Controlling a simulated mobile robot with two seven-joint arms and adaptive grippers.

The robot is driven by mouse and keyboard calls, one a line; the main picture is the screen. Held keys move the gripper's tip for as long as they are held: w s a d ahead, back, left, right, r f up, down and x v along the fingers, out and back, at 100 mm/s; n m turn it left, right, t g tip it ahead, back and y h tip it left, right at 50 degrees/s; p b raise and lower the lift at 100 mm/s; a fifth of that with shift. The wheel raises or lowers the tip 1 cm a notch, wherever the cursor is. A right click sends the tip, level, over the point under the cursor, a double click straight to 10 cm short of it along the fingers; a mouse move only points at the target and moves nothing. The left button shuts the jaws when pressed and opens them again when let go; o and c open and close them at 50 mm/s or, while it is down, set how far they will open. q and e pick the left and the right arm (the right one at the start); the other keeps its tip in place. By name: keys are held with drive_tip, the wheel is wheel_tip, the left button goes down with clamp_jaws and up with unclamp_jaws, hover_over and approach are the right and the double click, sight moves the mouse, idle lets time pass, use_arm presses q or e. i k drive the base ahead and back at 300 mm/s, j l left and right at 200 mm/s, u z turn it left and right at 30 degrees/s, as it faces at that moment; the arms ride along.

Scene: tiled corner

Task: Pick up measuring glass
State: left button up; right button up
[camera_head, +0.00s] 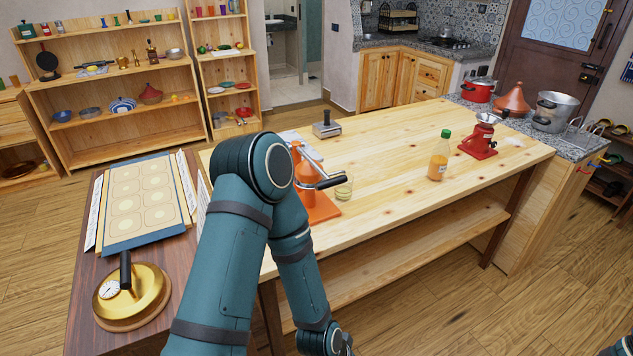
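A small clear glass (344,188), which looks like the measuring glass, stands upright on the wooden table (400,140). It is just right of the orange juicer press (318,205), under the end of its black handle. My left arm rises in front of the press and bends down again. Its dark wrist end, by my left gripper (341,345), is at the bottom edge of the picture, below the table top and well away from the glass. The fingers are not clear there. Only a sliver of my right arm shows in the bottom right corner; its gripper is out of view.
An orange bottle with a green cap (439,157) and a red grinder (479,138) stand on the table's right part. A metal press (326,126) is at the back. A side table with a gold pan (131,294) is at left. The table's middle is clear.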

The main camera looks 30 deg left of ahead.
sight(343, 193)
drive_tip(key=i+l+u, duration=0.55)
drive_tip(key=l+u, duration=0.25)
drive_tip(key=j, duration=0.1)
